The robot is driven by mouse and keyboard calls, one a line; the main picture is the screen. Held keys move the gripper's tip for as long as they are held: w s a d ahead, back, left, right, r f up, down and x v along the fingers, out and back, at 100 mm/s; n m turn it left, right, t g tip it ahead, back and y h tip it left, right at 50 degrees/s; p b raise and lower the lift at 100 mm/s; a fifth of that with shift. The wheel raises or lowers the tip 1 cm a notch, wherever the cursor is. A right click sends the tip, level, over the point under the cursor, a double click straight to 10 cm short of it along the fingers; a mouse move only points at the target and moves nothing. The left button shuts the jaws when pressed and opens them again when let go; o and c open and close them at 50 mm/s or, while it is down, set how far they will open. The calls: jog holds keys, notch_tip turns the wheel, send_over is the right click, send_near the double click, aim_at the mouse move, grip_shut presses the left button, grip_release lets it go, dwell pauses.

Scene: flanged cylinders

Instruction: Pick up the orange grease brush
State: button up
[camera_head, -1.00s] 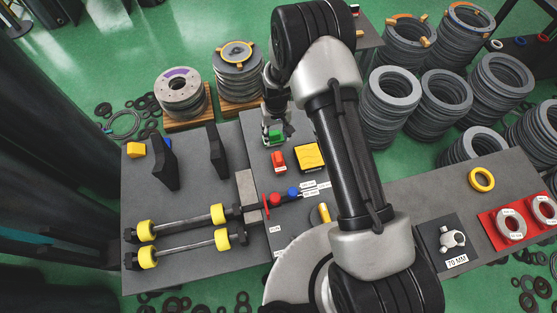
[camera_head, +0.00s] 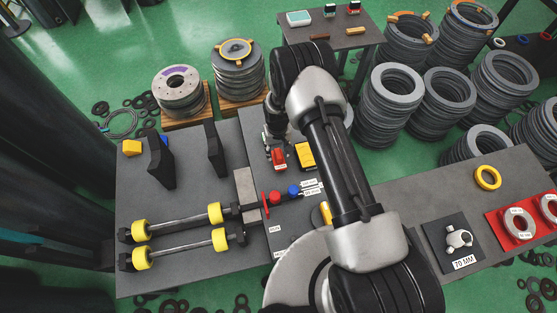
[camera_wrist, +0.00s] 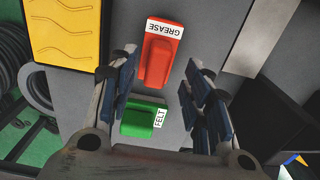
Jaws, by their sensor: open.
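The orange grease brush (camera_wrist: 160,52) is an orange-red block with a raised grip and a white GREASE label, lying on the grey table. In the head view it (camera_head: 279,158) lies left of the yellow block, just beside my gripper. My gripper (camera_wrist: 163,74) is open and empty. In the wrist view its fingers stand to either side, with the orange block's near end around the gap between the fingertips. The green felt block (camera_wrist: 144,118) lies between the fingers, nearer my palm. How high the fingertips are above the table is unclear.
A yellow block (camera_wrist: 65,32) with wavy lines lies close beside the orange block. Red and blue round knobs (camera_head: 275,197) and yellow-collared bars (camera_head: 177,223) lie on the table. Stacked rings (camera_head: 389,98) stand behind.

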aim_at(278, 154)
jog(key=f+b, duration=0.1)
jog(key=f, duration=0.3)
jog(key=shift+d, duration=0.2)
jog(key=shift+r, duration=0.1)
jog(key=shift+s, duration=0.1)
jog(key=shift+c, duration=0.4)
grip_shut()
